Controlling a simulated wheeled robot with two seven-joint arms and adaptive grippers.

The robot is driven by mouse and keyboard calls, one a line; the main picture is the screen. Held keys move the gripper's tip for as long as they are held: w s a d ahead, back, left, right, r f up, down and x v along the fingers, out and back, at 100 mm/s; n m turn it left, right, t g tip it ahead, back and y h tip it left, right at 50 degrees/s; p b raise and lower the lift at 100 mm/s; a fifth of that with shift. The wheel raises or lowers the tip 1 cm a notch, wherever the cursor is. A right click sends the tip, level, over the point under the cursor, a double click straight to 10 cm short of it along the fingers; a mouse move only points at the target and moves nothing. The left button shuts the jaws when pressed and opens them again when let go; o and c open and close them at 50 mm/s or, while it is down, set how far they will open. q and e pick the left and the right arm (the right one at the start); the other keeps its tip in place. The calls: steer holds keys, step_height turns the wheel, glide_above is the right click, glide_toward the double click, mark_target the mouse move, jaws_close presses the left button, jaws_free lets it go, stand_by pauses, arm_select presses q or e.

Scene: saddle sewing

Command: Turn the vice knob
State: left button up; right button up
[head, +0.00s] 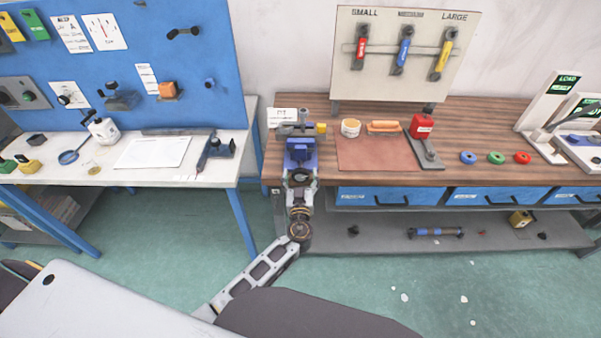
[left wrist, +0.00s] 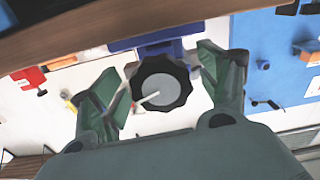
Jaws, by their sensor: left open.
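A blue vice (head: 300,152) stands at the left front edge of the wooden bench, and part of it shows in the left wrist view (left wrist: 150,42). Its black scalloped knob (left wrist: 163,90) with a grey round centre faces the left wrist camera. A thin pale bar crosses the knob. My left gripper (head: 300,178) is in front of the vice at the bench edge. In the left wrist view its two green-grey fingers are spread wide, one on each side of the knob, with visible gaps. The knob is hard to make out in the head view. My right gripper is not in view.
The wooden bench (head: 480,175) has blue drawers (head: 380,196) below its front edge. A brown mat (head: 375,155), a red block (head: 421,127) and coloured rings (head: 495,157) lie right of the vice. A white-topped table (head: 100,177) stands to the left.

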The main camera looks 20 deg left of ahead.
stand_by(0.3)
arm_select(q)
steer(key=c, duration=1)
